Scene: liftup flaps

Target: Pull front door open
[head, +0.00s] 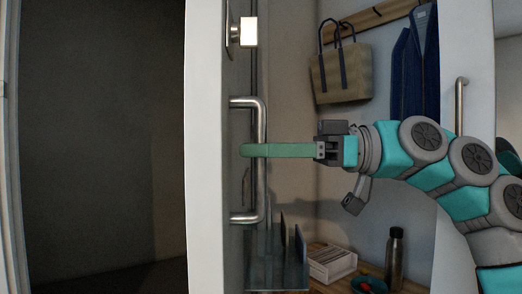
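The front door (205,150) is seen almost edge-on, with its pale edge facing me. It stands open, with a dark gap on its left. A metal bar handle (261,190) is fixed upright on the door's right face. A lock fitting (246,32) sits above it. My gripper (246,150) reaches in from the right, level with the middle of the handle. One long green finger crosses the handle bar, and its tip is past the bar, close to the door face. The other finger is hidden, so I cannot tell whether the fingers are closed on the bar.
A dark doorway opening (95,140) lies left of the door. On the right, a bag (341,75) and a blue garment (415,70) hang from a wall rack. Below my arm, a shelf holds a bottle (395,260) and a white box (332,263).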

